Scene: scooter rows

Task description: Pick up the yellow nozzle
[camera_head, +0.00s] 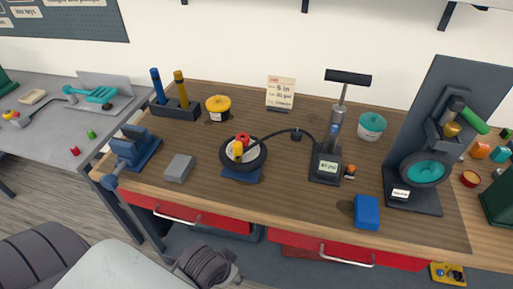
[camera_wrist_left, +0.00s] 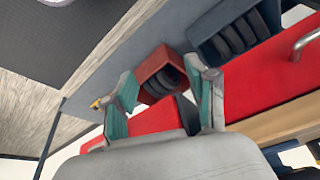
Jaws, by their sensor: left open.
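The yellow nozzle (camera_head: 238,150) is small and upright at the small wheel (camera_head: 257,163) on a blue stand, mid-bench in the head view. A red piece (camera_head: 243,138) is beside it, and a black hose (camera_head: 275,134) runs from there to the pump (camera_head: 328,160). I cannot tell how the nozzle is joined to the wheel. My left gripper (camera_wrist_left: 162,70) is open in the left wrist view, its two teal-padded fingers apart and empty. It is away from the nozzle, facing the red drawer fronts and bins below the bench. My right gripper is not in view.
A grey block (camera_head: 179,168), a blue vise (camera_head: 134,148) and a blue block (camera_head: 367,212) are around the wheel. A yellow-lidded pot (camera_head: 218,107) stands behind. A red drawer (camera_head: 190,216) has a protruding handle. Bare wood lies in front of the wheel.

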